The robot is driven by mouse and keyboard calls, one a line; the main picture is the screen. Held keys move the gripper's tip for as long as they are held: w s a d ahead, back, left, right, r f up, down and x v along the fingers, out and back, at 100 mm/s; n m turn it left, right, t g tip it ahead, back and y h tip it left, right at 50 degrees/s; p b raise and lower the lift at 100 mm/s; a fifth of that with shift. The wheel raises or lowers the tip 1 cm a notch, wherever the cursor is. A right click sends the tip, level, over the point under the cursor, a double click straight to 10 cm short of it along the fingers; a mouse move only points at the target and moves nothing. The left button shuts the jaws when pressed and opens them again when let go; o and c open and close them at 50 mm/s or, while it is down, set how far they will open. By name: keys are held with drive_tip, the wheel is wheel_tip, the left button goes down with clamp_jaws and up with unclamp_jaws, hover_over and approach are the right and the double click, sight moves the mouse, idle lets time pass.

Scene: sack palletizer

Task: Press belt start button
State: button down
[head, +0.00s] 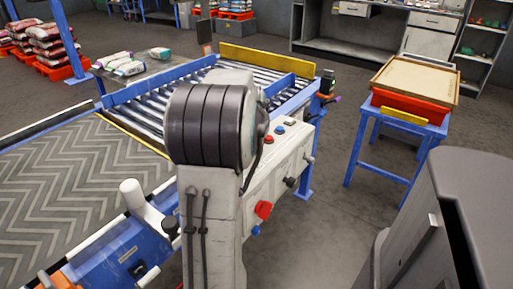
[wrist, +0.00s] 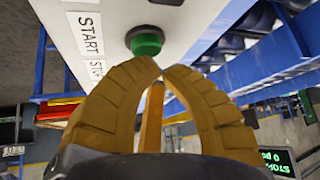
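In the wrist view a round green button (wrist: 146,40) sits on a white panel (wrist: 115,12) beside labels reading START (wrist: 89,36) and STOP. My gripper (wrist: 160,72) has two yellow ribbed fingers with their tips together, just below the button in the picture. I cannot tell whether the tips touch it. Nothing is held between the tips. In the head view the white control box (head: 285,165) stands beside the belt, with red and blue controls. My gripper and the green button do not show there; my arm blocks part of the view.
The roller conveyor (head: 285,100) with blue rails lies behind the box. A blue stand (head: 400,133) with a red tray and a cardboard-coloured top is at the right. Sacks (head: 125,68) lie on a table at the back left. Grey floor is open between box and stand.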

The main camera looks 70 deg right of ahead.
drive_tip(key=shift+f+b, duration=0.5)
drive_tip(key=shift+f, duration=0.05)
idle(0.9)
drive_tip(key=shift+r, duration=0.2)
drive_tip(key=shift+r+p, duration=0.75)
drive_tip(key=shift+r, duration=0.1)
drive_tip(key=shift+r+p, duration=2)
drive_tip(key=shift+r, duration=0.45)
